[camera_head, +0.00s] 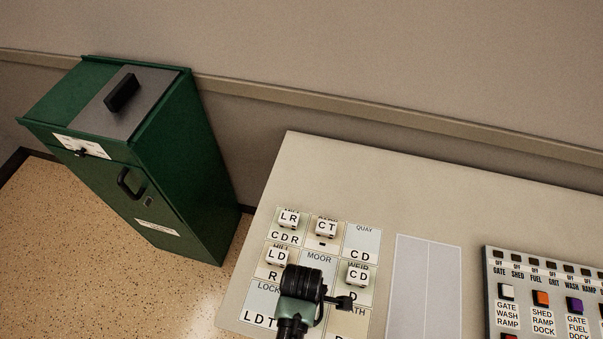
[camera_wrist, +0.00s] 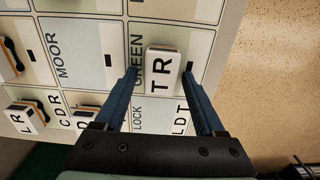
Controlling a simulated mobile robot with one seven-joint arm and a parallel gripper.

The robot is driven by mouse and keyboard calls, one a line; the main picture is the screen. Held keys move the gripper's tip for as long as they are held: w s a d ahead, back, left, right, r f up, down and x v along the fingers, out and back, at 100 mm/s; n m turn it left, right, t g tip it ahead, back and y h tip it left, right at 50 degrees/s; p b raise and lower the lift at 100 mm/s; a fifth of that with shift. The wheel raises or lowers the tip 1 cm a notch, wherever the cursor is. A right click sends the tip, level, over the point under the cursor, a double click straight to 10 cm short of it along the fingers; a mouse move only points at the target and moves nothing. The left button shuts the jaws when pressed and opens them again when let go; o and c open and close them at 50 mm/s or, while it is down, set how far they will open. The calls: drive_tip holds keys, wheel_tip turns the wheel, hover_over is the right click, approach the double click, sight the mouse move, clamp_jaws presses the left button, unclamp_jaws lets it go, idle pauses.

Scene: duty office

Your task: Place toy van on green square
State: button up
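No thing that I can recognise as a toy van shows. In the wrist view, a cell labelled GREEN (camera_wrist: 140,50) lies on the board of lettered cells; it looks pale, not green. A white block marked TR (camera_wrist: 162,77), with an orange-brown edge, sits at that cell. My gripper (camera_wrist: 160,75) is open, its two blue fingers on either side of the block with gaps visible. I cannot tell the fingers' height over the board. In the head view my dark wrist (camera_head: 305,285) covers the board's lower part, and the GREEN cell is hidden.
Blocks LR (camera_head: 289,218), CT (camera_head: 326,227), LD (camera_head: 277,256) and CD (camera_head: 357,275) stand on other cells. A blank grey panel (camera_head: 425,280) and a button console (camera_head: 545,290) lie to the right. A green cabinet (camera_head: 140,170) stands left. The table's back (camera_head: 400,185) is clear.

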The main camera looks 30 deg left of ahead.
wheel_tip(320, 180, up, 12)
drive_tip(key=shift+r+p, duration=0.2)
drive_tip(key=shift+p, duration=0.15)
idle(0.4)
drive_tip(key=w+r+m+t+y, duration=0.2)
drive_tip(key=w+r+m+t, duration=0.6)
drive_tip(key=w+r, duration=1)
drive_tip(key=w+d+r+m+t, duration=0.1)
drive_tip(key=w+r+m+t, duration=0.15)
drive_tip(key=r, duration=0.55)
drive_tip(key=w+d+r+m+t, duration=0.1)
drive_tip(key=w+r+t, duration=0.25)
drive_tip(key=r, duration=0.45)
drive_tip(key=s+d+r+m+t, duration=0.1)
drive_tip(key=d+r+m+t, duration=0.15)
drive_tip(key=r, duration=0.55)
drive_tip(key=s+d+r+m+t, duration=0.1)
drive_tip(key=r+t, duration=0.3)
drive_tip(key=r, duration=0.4)
drive_tip(key=s+d+r+m+t+h, duration=0.1)
drive_tip(key=s+d+r+m+t, duration=0.1)
drive_tip(key=s+r, duration=0.3)
drive_tip(key=s+d+r+m+t+h, duration=0.1)
drive_tip(key=s+r+m+t, duration=0.3)
drive_tip(key=r, duration=0.8)
drive_tip(key=shift+s+d+r+t, duration=0.15)
drive_tip(key=shift+s+d+t, duration=0.35)
drive_tip(key=shift+s, duration=0.55)
